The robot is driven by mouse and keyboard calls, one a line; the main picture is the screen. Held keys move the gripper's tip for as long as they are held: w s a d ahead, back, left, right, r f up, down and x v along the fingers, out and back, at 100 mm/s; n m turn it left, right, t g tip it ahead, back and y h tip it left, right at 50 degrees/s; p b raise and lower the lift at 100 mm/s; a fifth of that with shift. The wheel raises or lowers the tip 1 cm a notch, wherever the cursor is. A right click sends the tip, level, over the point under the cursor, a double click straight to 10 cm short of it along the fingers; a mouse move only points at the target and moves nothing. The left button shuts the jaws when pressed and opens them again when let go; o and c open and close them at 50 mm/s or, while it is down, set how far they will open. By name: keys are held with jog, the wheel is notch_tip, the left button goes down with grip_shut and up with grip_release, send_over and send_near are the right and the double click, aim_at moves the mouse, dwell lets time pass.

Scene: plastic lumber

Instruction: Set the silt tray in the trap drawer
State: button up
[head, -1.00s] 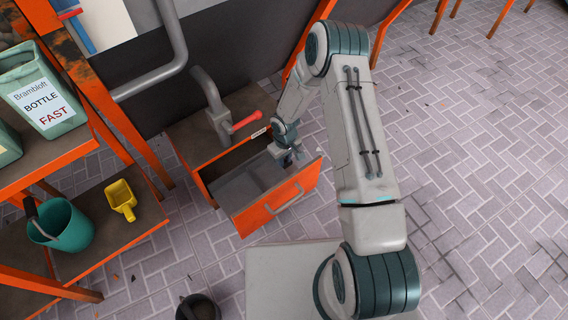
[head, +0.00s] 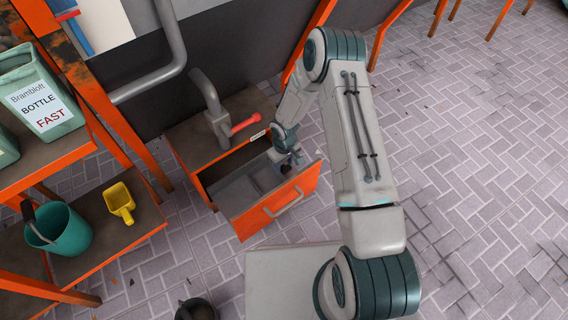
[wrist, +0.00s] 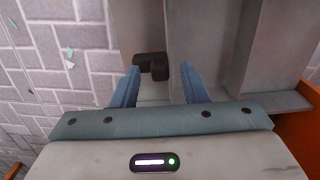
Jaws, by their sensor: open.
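The trap drawer (head: 262,212) stands pulled out of its cabinet, with an orange front and a grey handle. A grey tray (head: 238,192), which looks like the silt tray, lies inside it. I cannot tell whether it sits fully flat. My gripper (head: 286,165) is low over the right part of the drawer. In the wrist view my gripper (wrist: 160,82) has its two blue fingers apart. A dark block-like grip (wrist: 151,66) shows between and just beyond them, beside grey tray walls (wrist: 205,50). Contact with the fingers is not clear.
A grey pipe with a red lever (head: 245,123) stands on the cabinet top. At the left, an orange rack holds a teal bucket (head: 72,238), a yellow scoop (head: 119,201) and a labelled bin (head: 40,98). A dark pot (head: 197,309) is at the bottom. Tiled floor at right is clear.

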jog(key=s+d+r+m+h+p, duration=0.15)
jog(key=s+d+r, duration=0.25)
jog(key=r, duration=1.3)
jog(key=s+d+r+m+p, duration=0.2)
jog(key=s+d+r+p, duration=0.15)
jog(key=r, duration=1.35)
jog(key=s+d+r+m, duration=0.1)
jog(key=s+r, duration=0.4)
jog(key=s, duration=0.3)
jog(key=s+d+r+m+t+y, duration=0.1)
jog(key=s+r+m, duration=0.1)
jog(key=s+r, duration=0.3)
jog(key=s+b, duration=0.1)
jog(key=s, duration=0.2)
jog(key=shift+d+r, duration=0.2)
jog(key=shift+d, duration=0.15)
jog(key=shift+s+y, duration=0.1)
jog(key=shift+y, duration=0.15)
